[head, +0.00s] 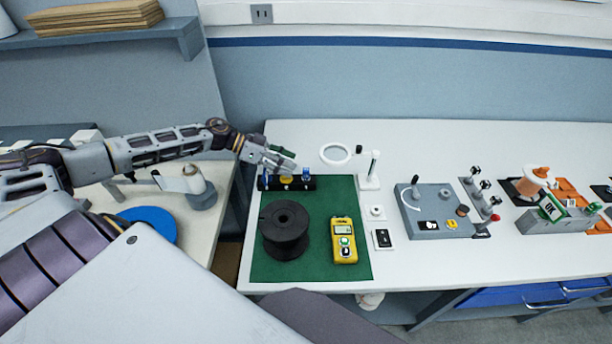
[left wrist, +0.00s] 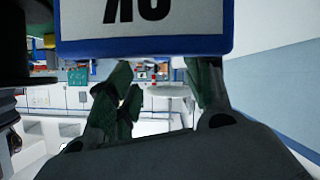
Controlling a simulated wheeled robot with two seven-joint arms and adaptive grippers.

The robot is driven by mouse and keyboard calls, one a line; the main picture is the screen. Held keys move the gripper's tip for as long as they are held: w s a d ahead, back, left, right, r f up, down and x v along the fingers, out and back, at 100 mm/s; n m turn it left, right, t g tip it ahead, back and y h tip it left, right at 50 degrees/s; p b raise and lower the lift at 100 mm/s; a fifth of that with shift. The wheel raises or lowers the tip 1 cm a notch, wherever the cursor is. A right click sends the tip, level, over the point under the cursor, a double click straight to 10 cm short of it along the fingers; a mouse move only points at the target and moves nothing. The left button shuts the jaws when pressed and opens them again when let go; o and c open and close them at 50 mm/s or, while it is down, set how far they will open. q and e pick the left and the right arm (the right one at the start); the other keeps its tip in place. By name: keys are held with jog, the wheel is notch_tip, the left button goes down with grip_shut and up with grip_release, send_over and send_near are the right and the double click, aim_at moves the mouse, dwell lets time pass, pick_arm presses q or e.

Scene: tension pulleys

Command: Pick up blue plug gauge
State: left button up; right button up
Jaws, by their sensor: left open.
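A black rack (head: 311,184) stands at the back edge of the green mat. A blue plug gauge (head: 306,174) stands upright at its right end, and a smaller blue piece (head: 266,179) shows at its left end. My left gripper (head: 279,157) is open just above and behind the rack, close to the blue pieces. In the left wrist view its dark green fingers (left wrist: 165,95) are apart. A white block with a blue edge and upside-down black letters (left wrist: 145,25) fills the top of that view, very near the fingers; contact cannot be told. My right gripper is out of view.
On the green mat (head: 312,272) are a black spool (head: 286,232) and a yellow meter (head: 344,241). A white ring (head: 336,153) and a white post (head: 373,168) stand right of the gripper. A grey fixture (head: 434,212) is farther right. The bench behind it is clear.

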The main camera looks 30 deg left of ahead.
aim_at(306, 176)
pick_arm(q)
jog(key=shift+w+d, duration=0.1)
jog(key=shift+w+d+f, duration=0.7)
jog(key=shift+d+f, duration=0.15)
jog(key=shift+x, duration=1.1)
grip_shut()
